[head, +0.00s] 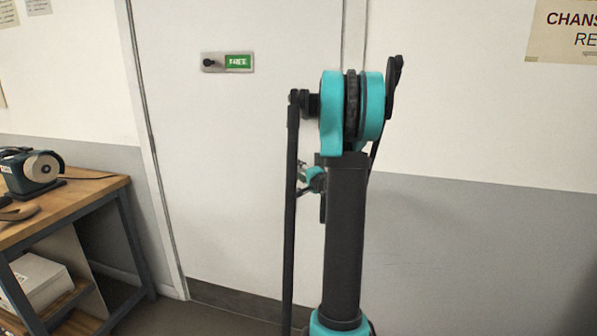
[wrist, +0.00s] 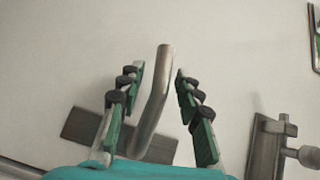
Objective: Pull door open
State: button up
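The pale door (head: 235,160) is closed in its frame in the head view. In the wrist view, a bent metal handle (wrist: 157,95) stands out from a dark plate (wrist: 80,126) on the pale door surface (wrist: 230,60). My gripper (wrist: 159,72) is open, with one green finger on each side of the handle; gaps show between handle and fingers. In the head view, only part of my gripper shows by the door, and my arm hides the handle there.
A latch plate with a green "FREE" indicator (head: 238,62) is on the upper door. A metal fitting with a knob (wrist: 270,145) shows at right in the wrist view. A wooden workbench (head: 85,200) with a machine (head: 32,170) stands left of the door.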

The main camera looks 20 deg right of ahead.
grip_shut()
jog(key=shift+f, duration=0.15)
jog(key=shift+s+d+f+n+g+h, duration=0.2)
jog(key=shift+f+n+g+h, duration=0.2)
jog(key=shift+f+n+g, duration=0.35)
jog(key=shift+s+d+f+n+g+h, duration=0.1)
jog(key=shift+d+f+n+g+h, duration=0.1)
jog(key=shift+f+n+g+h, duration=0.4)
jog(key=shift+s+d+f+n+g+h, duration=0.1)
jog(key=shift+d+f+n+g+h, duration=0.1)
jog(key=shift+f+n+g, duration=0.7)
jog(key=shift+r, duration=0.2)
